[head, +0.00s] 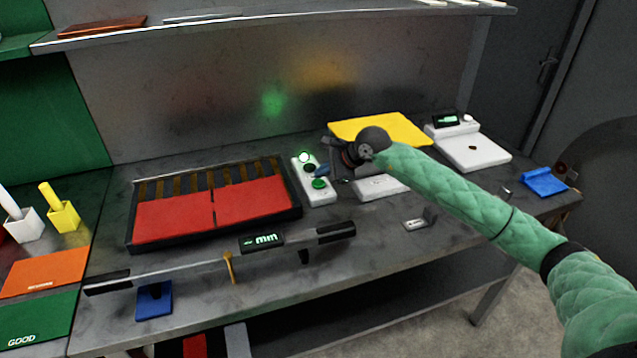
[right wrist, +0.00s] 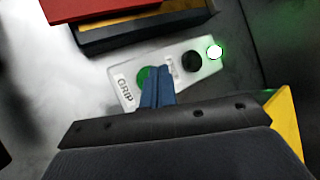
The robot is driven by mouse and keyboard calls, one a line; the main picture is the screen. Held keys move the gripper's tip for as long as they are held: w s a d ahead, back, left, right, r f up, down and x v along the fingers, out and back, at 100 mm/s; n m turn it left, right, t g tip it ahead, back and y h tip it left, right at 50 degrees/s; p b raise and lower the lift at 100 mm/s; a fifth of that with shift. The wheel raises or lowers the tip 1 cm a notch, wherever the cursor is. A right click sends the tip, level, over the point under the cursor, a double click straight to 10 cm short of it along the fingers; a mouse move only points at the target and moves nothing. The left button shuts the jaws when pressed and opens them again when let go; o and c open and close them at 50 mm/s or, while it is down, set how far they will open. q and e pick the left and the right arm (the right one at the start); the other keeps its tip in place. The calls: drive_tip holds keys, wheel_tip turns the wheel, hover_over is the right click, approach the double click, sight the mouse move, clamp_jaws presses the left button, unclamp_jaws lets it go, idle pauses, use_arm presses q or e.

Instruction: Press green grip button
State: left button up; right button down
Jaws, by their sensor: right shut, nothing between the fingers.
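The green grip button (head: 319,184) sits at the near end of a white button box (head: 327,197) on the bench. In the right wrist view the green button (right wrist: 144,77) is beside the printed word GRIP, partly covered by my fingers. My right gripper (head: 321,171) is shut and empty, its blue fingertips over the box close to the green button. The blue fingertips (right wrist: 161,72) also show in the wrist view, overlapping the button's edge; I cannot tell whether they touch it. A dark button (right wrist: 192,62) and a lit lamp (right wrist: 215,51) are farther along the box. My left gripper is not in view.
A black-framed tray with red panels (head: 296,212) lies just left of the box. A caliper-like bar with a display (head: 262,242) is in front. A yellow tray (head: 400,127) and white scale (head: 490,156) are behind and right. A shelf (head: 250,25) runs above.

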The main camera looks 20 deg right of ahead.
sight(322, 183)
drive_tip(key=shift+r, duration=0.15)
drive_tip(key=shift+r, duration=2.4)
